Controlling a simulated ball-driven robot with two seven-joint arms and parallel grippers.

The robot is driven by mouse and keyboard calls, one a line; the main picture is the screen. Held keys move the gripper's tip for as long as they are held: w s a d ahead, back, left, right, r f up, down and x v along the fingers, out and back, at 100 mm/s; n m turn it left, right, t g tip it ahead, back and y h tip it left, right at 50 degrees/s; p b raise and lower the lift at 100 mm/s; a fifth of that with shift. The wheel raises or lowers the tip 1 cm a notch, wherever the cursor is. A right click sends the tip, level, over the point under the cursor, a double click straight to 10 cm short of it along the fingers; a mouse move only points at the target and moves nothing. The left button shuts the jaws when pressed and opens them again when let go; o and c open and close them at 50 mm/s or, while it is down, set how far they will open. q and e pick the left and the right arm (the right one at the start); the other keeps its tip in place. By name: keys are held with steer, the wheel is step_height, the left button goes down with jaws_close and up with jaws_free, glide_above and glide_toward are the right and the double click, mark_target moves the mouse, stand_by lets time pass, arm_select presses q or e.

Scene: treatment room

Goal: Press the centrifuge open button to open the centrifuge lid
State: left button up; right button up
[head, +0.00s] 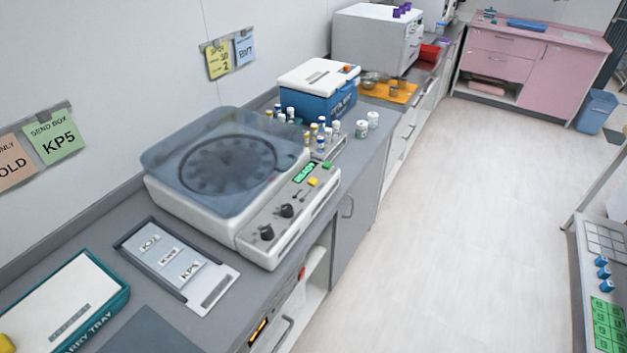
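The centrifuge (210,212) is a white box on the grey counter, left of the middle of the head view. Its smoky blue see-through lid (165,158) lies down over the top and looks shut, with the round dark rotor (230,165) showing through it. The sloped front panel has a lit green display (304,172), a yellow button (313,182), a green button (327,168) and two black knobs (286,210). I cannot read which button is the open button. Neither of my grippers is in view.
A label holder (214,290) and a teal-edged tray (121,303) lie nearer on the counter (90,235). Several vials (322,128) and a blue cooler box (318,103) stand beyond the centrifuge. The floor (450,220) right of the counter is clear; another bench stands at the right edge.

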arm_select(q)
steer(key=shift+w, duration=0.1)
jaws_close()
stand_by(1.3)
